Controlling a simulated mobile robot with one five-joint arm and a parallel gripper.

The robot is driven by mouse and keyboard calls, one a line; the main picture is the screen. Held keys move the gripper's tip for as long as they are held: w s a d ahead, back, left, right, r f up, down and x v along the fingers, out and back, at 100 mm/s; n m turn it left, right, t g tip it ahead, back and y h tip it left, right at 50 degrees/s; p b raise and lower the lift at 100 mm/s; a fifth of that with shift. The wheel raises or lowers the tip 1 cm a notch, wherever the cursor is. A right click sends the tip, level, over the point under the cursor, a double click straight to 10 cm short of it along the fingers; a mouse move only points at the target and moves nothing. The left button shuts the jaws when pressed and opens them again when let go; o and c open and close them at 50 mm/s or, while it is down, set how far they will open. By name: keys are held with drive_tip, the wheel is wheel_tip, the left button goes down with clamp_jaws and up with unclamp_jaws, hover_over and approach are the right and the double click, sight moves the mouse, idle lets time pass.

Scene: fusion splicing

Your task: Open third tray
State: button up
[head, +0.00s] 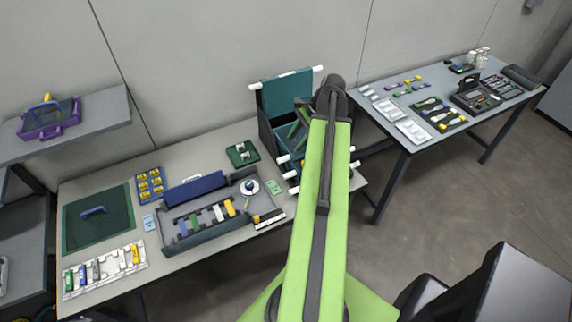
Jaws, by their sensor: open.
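The tray unit (266,135) is a dark teal box at the back right of the near table. A teal panel (288,95) with white rod ends stands raised at its back. White tab ends (294,174) of several lower trays stick out at its front left, and another (355,164) shows right of my arm. My lime-green arm crosses in front and hides much of the stack, so I cannot tell which tray is the third. My gripper (301,104) is partly hidden beside the dark arm joint, over the unit. It is open, and I see nothing held.
The near table (150,262) holds a splice holder tray (200,237), a green mat (97,240), a yellow-part rack (150,185) and a small green tray (242,153). A second table (455,132) with tools stands right. A purple basket (48,128) sits on the left shelf.

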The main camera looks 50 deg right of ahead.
sight(284, 157)
drive_tip(key=b+x, duration=0.5)
drive_tip(key=x, duration=0.2)
drive_tip(key=shift+f+b, duration=0.3)
drive_tip(key=shift+f, duration=0.1)
drive_tip(key=shift+w+a+f+b, duration=0.3)
drive_tip(key=shift+w+f+b, duration=0.05)
drive_tip(key=shift+f+b, duration=0.15)
drive_tip(key=shift+r, duration=0.1)
drive_tip(key=shift+c, duration=0.3)
clamp_jaws()
